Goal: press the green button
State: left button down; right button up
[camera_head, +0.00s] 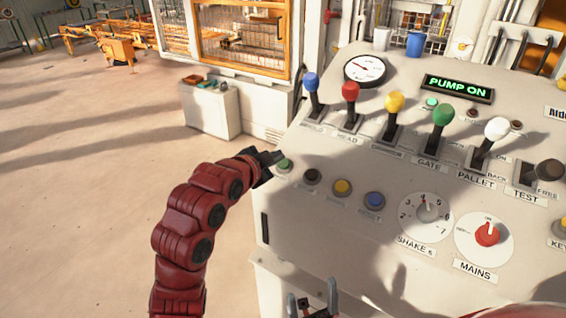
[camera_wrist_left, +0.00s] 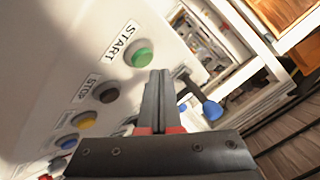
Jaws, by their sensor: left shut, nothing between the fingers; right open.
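The green button (camera_head: 284,165) is a small round one at the far left end of a row on the sloped grey panel. In the left wrist view the green button (camera_wrist_left: 140,57) has the label START beside it. My left gripper (camera_head: 272,157) is shut and empty, its tips close beside the green button at the panel's left edge. In the left wrist view the shut fingers (camera_wrist_left: 160,74) end just beside the button; I cannot tell whether they touch the panel. My right gripper (camera_head: 313,301) is open and empty at the bottom, low in front of the panel.
Beside it are a black button (camera_head: 311,176) labelled STOP, a yellow button (camera_head: 342,188) and a blue button (camera_head: 375,200). Levers with coloured knobs, such as the blue one (camera_head: 311,82), stand behind the row. A lit display (camera_head: 458,87) reads PUMP ON. Open floor lies left.

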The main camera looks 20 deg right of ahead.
pick_arm(q)
notch_tip(320, 180, up, 6)
jog(key=s+a, duration=0.1)
jog(key=a, duration=0.1)
jog(key=shift+s+f, duration=0.25)
dwell(0.8)
